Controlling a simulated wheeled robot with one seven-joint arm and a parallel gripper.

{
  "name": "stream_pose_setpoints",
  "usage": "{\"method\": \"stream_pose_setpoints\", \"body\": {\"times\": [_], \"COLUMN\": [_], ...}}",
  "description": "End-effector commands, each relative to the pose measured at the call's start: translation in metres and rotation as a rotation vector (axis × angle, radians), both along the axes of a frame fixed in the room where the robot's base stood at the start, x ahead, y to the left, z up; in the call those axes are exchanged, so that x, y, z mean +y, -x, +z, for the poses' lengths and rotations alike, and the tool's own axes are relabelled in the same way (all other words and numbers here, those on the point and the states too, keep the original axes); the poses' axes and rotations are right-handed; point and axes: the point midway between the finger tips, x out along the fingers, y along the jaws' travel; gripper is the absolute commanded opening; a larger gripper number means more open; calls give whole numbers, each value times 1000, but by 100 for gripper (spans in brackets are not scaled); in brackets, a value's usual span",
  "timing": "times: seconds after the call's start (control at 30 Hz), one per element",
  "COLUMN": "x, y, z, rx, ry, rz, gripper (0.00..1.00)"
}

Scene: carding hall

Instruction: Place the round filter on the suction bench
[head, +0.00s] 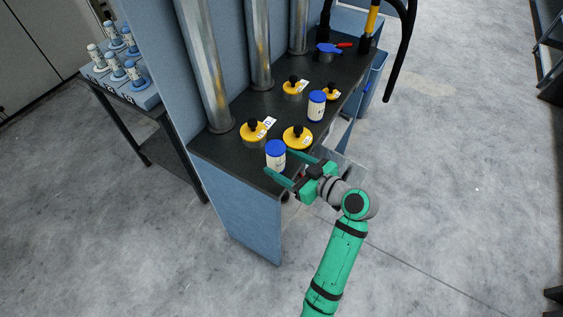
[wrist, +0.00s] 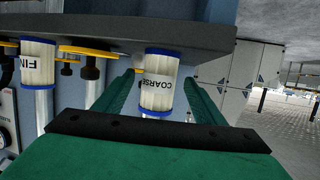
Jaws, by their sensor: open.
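A round filter (head: 276,155), white with a blue cap, stands upright near the front corner of the dark-topped bench (head: 221,152). In the wrist view, which is upside down, this filter (wrist: 160,80) bears the label COARSE. My gripper (head: 283,166) is open, with one green finger on each side at the filter's near side. In the wrist view the filter shows between the fingertips (wrist: 161,78), with gaps on both sides. A second round filter (head: 317,106) stands farther back on the bench; its label in the wrist view (wrist: 37,65) reads FIN, partly cut off.
Several yellow caps with black knobs (head: 297,137) sit on ports around the filters. Metal pipes (head: 205,65) rise along the bench's left side. A side table at left holds a blue rack (head: 143,97) of several blue-capped white bottles.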

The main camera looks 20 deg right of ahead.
Motion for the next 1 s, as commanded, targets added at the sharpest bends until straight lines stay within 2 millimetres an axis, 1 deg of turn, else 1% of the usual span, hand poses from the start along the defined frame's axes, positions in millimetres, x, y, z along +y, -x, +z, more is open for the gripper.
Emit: {"method": "stream_pose_setpoints", "body": {"times": [0.3,0.5,0.7,1.0], "x": [-28,-41,-45,-45], "y": [54,81,93,94], "z": [18,28,32,32], "rx": [-1,-1,0,0], "ry": [1,2,1,1], "rz": [-5,-4,0,1], "gripper": [64,64,64,64]}}
